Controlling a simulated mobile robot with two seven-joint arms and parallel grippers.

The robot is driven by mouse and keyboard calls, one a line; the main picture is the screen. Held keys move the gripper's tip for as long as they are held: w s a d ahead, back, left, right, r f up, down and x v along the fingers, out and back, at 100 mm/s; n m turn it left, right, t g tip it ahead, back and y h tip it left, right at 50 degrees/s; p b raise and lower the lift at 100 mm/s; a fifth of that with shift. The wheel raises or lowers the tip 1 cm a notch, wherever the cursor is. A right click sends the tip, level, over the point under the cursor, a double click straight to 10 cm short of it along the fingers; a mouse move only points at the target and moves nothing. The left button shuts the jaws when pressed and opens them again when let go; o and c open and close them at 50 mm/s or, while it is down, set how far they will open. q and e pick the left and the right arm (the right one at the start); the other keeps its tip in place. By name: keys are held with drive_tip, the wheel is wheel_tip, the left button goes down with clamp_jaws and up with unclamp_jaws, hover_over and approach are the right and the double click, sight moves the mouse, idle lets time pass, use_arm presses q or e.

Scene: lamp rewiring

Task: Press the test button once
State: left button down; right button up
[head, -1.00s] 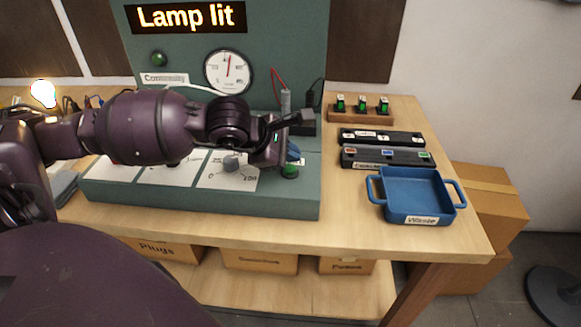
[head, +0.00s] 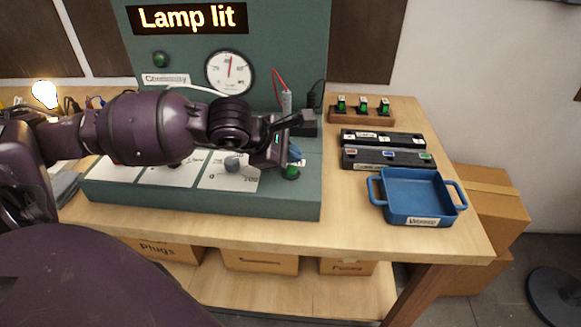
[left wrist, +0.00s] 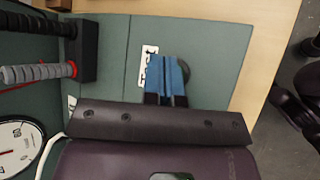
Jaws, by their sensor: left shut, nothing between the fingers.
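The green round button (head: 290,173) sits near the right front edge of the sloped green console (head: 270,204). My left gripper (head: 295,153) is over the console just behind and above this button, its blue fingertips partly hidden by the wrist. In the left wrist view the blue fingers (left wrist: 167,80) are closed together with nothing between them. They lie between a white label (left wrist: 148,65) and a dark round part, probably the button, which they partly cover. I cannot tell whether they touch it. My right gripper is not in view.
The sign (head: 187,17) reads "Lamp lit" and the bulb (head: 45,93) glows. A grey knob (head: 234,163) is left of the gripper. A blue tray (head: 415,193), dark racks (head: 385,159) and a wooden block with green-and-black parts (head: 361,117) stand to the right.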

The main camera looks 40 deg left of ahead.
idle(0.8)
use_arm(q)
drive_tip(key=shift+f, duration=0.1)
drive_tip(key=shift+f, duration=0.3)
idle(0.5)
drive_tip(key=shift+f+b, duration=0.4)
drive_tip(key=shift+f, duration=0.05)
drive_tip(key=shift+r, duration=0.2)
idle(0.5)
drive_tip(key=shift+r+p, duration=0.4)
drive_tip(key=shift+r, duration=0.3)
